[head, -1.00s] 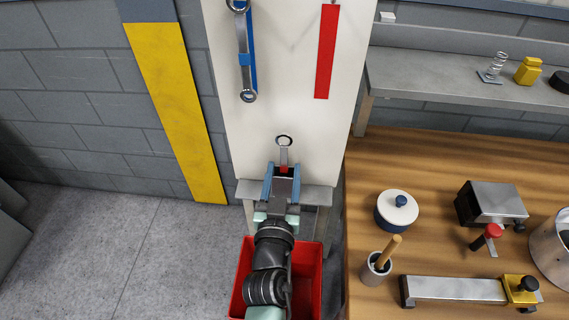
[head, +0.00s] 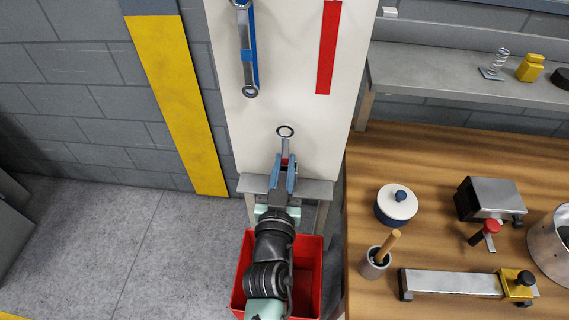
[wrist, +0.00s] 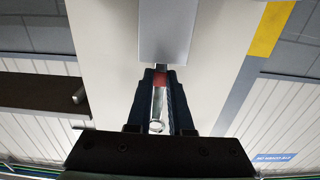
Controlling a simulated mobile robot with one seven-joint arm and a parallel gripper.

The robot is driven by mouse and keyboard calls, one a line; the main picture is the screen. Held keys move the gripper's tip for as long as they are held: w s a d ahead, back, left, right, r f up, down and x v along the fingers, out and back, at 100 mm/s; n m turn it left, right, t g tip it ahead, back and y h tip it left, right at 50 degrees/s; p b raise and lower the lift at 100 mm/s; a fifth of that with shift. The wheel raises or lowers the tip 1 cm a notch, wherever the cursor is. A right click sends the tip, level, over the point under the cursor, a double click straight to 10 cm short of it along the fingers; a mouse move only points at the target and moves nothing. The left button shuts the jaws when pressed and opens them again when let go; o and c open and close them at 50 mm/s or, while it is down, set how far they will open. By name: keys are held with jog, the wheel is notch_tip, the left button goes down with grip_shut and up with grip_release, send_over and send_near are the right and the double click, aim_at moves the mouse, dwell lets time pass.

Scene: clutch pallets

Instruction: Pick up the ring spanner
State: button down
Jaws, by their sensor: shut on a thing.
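A ring spanner with a red band (head: 285,144) stands upright in front of the white board, its ring end up. My gripper (head: 284,158) is shut on its shaft around the red band. In the wrist view the spanner (wrist: 158,105) lies between the two dark fingers (wrist: 160,90), with the red band near the fingertips and a ring end close to the palm. I cannot tell whether the spanner touches anything else.
A red strip (head: 328,48) marks the white board (head: 290,60). A grey ledge (head: 318,188) is at its foot, and a red bin (head: 309,270) stands below my arm. The wooden bench (head: 440,160) at right holds a lidded pot (head: 397,206), a clamp and other tools.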

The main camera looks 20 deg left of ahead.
notch_tip(320, 180, up, 10)
jog(key=p, duration=0.4)
jog(key=shift+s+r+p, duration=0.15)
jog(key=shift+r+p, duration=0.1)
jog(key=shift+p, duration=0.05)
jog(key=b+v, duration=0.5)
jog(key=v, duration=1.4)
jog(key=shift+s+d, duration=0.1)
